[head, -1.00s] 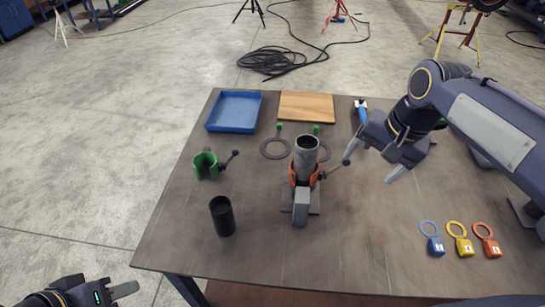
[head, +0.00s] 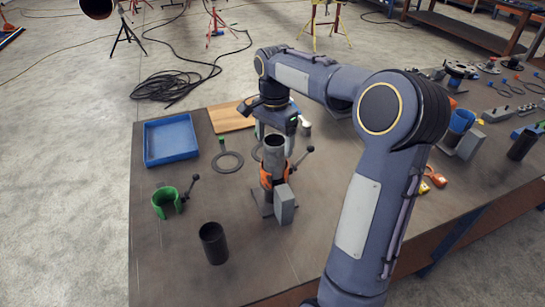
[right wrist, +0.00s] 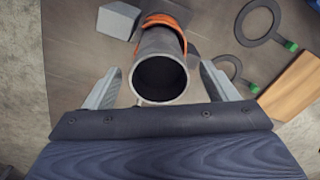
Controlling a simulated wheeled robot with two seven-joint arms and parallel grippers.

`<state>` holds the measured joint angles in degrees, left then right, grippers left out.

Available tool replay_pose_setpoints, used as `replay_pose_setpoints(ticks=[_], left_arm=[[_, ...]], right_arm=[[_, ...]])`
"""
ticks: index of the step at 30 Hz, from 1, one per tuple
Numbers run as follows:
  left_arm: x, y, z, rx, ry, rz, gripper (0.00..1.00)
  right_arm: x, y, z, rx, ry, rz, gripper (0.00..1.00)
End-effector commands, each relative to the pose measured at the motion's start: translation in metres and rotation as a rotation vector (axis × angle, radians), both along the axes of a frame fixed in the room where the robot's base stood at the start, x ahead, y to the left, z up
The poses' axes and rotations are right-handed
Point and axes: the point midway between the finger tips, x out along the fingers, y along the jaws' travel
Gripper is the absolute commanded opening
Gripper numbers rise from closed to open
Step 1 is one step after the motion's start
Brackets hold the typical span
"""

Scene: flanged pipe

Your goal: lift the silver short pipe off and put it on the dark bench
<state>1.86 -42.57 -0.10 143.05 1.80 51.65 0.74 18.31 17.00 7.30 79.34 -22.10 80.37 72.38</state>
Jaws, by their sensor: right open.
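The silver short pipe (head: 274,155) stands upright in an orange clamp (head: 267,181) on the dark bench (head: 170,255). My right gripper (head: 275,133) is open at the pipe's upper end, on its far side in the head view. In the right wrist view the pipe's open mouth (right wrist: 160,78) lies between the two spread fingers, with a gap visible on each side. The orange clamp (right wrist: 165,22) shows beyond the mouth. My left gripper is out of view.
A black tube (head: 213,243) and a green clamp (head: 166,202) stand left of the pipe. A blue tray (head: 170,142), a wooden board (head: 230,117) and a dark ring gasket (head: 228,162) lie behind. Bare bench shows at the front left. My right arm hides much of the right side.

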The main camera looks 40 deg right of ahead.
Motion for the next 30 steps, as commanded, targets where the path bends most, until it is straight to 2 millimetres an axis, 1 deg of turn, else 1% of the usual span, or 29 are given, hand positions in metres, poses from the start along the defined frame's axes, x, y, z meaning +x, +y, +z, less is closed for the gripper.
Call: replay_pose_setpoints(ticks=[1, 4, 7, 10, 16, 27, 30], left_arm=[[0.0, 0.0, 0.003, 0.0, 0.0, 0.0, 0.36], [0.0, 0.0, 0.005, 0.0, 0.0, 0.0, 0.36], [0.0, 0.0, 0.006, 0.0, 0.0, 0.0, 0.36], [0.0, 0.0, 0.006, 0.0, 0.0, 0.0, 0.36], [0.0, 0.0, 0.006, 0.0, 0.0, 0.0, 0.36], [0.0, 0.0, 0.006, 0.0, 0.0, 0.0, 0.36], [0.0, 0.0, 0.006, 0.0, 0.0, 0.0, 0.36]], right_arm=[[-0.001, -0.001, -0.007, 0.001, 0.006, -0.001, 0.79], [-0.001, -0.002, -0.024, 0.002, 0.005, 0.001, 0.79], [-0.001, -0.002, -0.034, 0.001, 0.003, 0.002, 0.79], [-0.001, -0.002, -0.039, 0.0, 0.0, 0.002, 0.79], [-0.001, -0.002, -0.039, 0.0, 0.0, 0.002, 0.79], [-0.001, -0.002, -0.039, 0.0, 0.0, 0.002, 0.31], [-0.001, -0.002, -0.038, 0.0, -0.002, 0.002, 0.2]])
